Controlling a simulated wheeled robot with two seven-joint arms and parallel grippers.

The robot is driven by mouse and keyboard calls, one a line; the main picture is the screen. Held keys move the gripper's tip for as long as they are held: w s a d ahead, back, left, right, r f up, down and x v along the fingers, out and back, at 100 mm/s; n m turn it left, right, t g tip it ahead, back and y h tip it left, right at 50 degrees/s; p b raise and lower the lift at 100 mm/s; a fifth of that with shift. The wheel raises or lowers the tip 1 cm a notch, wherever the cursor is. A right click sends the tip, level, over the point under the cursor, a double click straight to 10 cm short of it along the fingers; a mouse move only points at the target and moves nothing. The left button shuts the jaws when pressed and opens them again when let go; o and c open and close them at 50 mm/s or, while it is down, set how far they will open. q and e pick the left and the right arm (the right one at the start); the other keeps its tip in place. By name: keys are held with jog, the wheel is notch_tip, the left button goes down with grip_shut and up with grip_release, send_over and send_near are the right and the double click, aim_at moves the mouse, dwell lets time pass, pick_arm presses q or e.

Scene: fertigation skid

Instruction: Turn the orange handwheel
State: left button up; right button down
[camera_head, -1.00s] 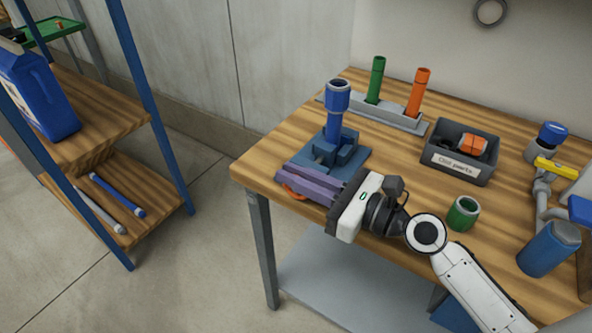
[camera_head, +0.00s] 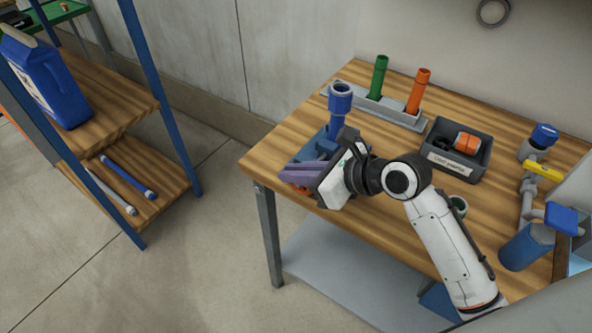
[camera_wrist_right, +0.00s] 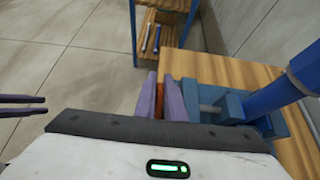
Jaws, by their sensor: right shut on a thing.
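The orange handwheel (camera_head: 299,187) shows only as small edges at the near left corner of the wooden bench. In the right wrist view it is a narrow orange strip (camera_wrist_right: 160,101) between purple fingers. My right gripper (camera_head: 301,172) is shut on it, and its fingers hide most of the wheel. A grey shaft (camera_wrist_right: 209,108) runs from the wheel side to a blue clamp block (camera_wrist_right: 233,107). The clamp holds an upright blue pipe (camera_head: 338,108). My left gripper (camera_wrist_right: 24,106) shows only in the right wrist view, at the left edge, with its fingers apart and empty.
A grey rack (camera_head: 396,117) with a green and an orange tube stands behind. A dark parts bin (camera_head: 451,171) is to the right. Blue and yellow valve fittings (camera_head: 540,170) crowd the bench's right. A blue-framed shelf (camera_head: 165,100) stands left, across open floor.

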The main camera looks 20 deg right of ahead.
jog(key=shift+g+h, duration=0.3)
dwell(0.4)
jog(key=c, duration=2.1)
grip_release()
jog(key=v, duration=1)
jog(key=shift+s+d, duration=0.1)
